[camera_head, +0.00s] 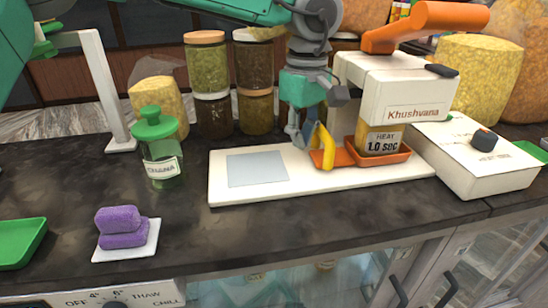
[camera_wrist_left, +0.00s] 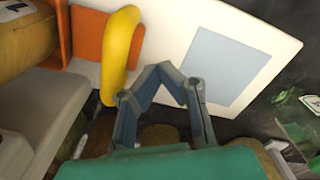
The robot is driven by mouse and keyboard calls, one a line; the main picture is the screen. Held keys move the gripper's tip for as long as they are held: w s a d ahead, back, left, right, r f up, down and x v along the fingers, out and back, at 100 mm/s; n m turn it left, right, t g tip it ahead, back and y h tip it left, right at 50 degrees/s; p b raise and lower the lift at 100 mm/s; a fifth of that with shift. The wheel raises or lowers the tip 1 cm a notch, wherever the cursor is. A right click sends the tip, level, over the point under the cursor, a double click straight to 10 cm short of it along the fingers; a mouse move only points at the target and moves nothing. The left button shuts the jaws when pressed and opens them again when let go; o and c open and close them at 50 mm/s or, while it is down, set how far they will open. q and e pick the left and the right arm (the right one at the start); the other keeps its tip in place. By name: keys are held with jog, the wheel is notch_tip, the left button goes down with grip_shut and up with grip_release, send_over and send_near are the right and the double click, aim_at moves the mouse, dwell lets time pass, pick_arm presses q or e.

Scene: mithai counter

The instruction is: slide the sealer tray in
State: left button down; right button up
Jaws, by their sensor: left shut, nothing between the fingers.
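The white sealer (camera_head: 390,90) reads "Khushvana" and has an orange lever on top. Its orange tray (camera_head: 378,157) sits at its front on a white base board, with an orange piece and a curved yellow handle (camera_head: 327,147) at its left. The wrist view shows the yellow handle (camera_wrist_left: 120,50) over an orange panel (camera_wrist_left: 87,38). My left gripper (camera_head: 303,136) is left of the yellow handle and low over the board. Its fingers (camera_wrist_left: 166,72) meet at the tips, empty, beside the handle; I cannot tell whether they touch it.
The white board (camera_head: 250,196) carries a grey pad (camera_head: 257,169). A green-lidded jar (camera_head: 160,155) stands at its left, and stacked jars (camera_head: 212,85) behind. A white box with a black knob (camera_head: 483,140) is at right.

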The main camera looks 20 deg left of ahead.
pick_arm(q)
jog(key=shift+s+a+r, duration=0.1)
jog(key=shift+s+a, duration=0.55)
jog(key=shift+a, duration=0.35)
notch_tip(320, 180, up, 9)
dwell(0.4)
